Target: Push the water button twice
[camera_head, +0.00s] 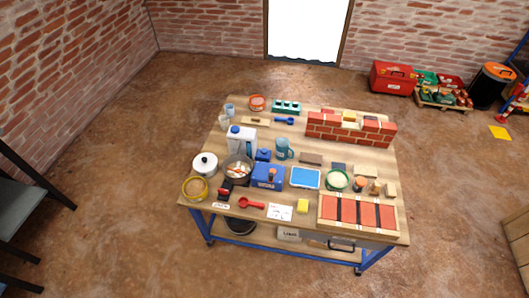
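A workbench (292,215) with blue legs stands in the middle of the room, crowded with objects. A white and blue dispenser-like container (242,141) stands upright on its left half. My gripper is not in view.
A small brick wall (350,130) stands at the bench's back right, with a tray of red bricks (357,213) at front right. A lidded white pot (205,164), a dark pan (238,169) and a teal jug (283,149) crowd the left half. The floor (110,200) left is clear.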

